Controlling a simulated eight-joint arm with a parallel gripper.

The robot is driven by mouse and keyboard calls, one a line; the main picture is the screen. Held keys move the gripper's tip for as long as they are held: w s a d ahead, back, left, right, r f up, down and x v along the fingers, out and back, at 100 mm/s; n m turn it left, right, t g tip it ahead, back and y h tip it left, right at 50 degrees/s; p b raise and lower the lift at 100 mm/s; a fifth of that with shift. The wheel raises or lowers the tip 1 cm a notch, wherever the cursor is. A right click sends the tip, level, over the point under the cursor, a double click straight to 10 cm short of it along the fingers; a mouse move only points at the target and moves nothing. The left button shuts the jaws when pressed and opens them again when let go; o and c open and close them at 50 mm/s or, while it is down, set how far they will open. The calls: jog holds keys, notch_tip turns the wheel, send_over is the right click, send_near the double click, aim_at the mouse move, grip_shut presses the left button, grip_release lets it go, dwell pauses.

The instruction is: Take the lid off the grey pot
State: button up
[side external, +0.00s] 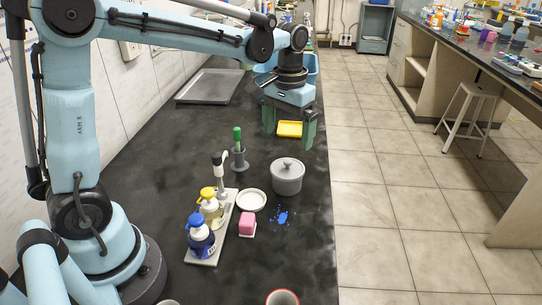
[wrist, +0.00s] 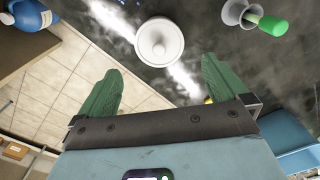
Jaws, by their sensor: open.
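The grey pot (side external: 287,181) stands on the dark bench near its right edge, with its lid (side external: 287,166) on top and a small knob in the lid's middle. In the wrist view the lid (wrist: 160,40) shows from above as a pale round disc, ahead of the fingers. My gripper (side external: 288,140) is open and empty, with its green fingers pointing down above the bench, beyond the pot and apart from it. In the wrist view my gripper (wrist: 161,64) has its two fingers spread wide with nothing between them.
A green-handled tool (side external: 238,135) stands in a grey holder left of the pot. A white dish (side external: 251,200), blue spill (side external: 283,217), pink block (side external: 247,222) and pump bottles (side external: 201,237) are nearer. A yellow tray (side external: 289,129) lies by my fingers; a metal tray (side external: 210,86) lies farther back.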

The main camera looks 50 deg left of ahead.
aim_at(288, 161)
jog(key=shift+w+d+f, duration=0.1)
jog(key=shift+f, duration=2.05)
jog(key=shift+w+f, duration=0.1)
jog(key=shift+f, duration=2.05)
jog(key=c, duration=0.8)
jog(key=shift+o, duration=0.2)
jog(key=shift+r, duration=0.15)
